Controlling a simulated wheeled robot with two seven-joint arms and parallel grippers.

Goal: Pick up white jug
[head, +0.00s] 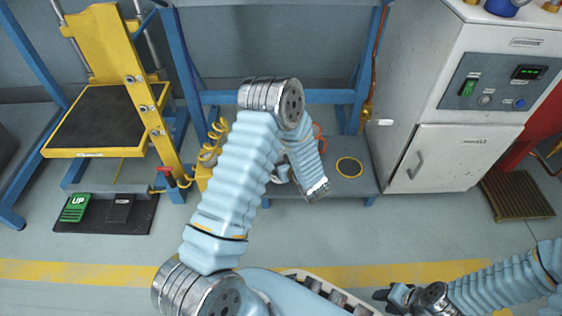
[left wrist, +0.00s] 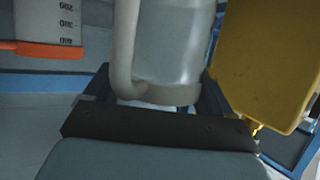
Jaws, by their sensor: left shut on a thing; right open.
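The white jug (left wrist: 170,45) fills the upper middle of the left wrist view, pale and greyish, with its curved handle on the left side. My left gripper (left wrist: 155,92) is shut on its lower part, with a dark finger on each side. In the head view my left arm covers most of that spot, and only a small pale patch shows beside the forearm; I cannot tell if it is the jug. My right gripper (head: 388,295) is open and empty at the bottom of the head view, away from the bench.
A clear graduated vessel with an orange base (left wrist: 45,50) stands left of the jug, and a yellow container (left wrist: 265,60) is close on its right. The grey bench (head: 345,188) has a yellow ring (head: 349,167). A white cabinet (head: 450,150) stands right, a yellow lift (head: 110,60) left.

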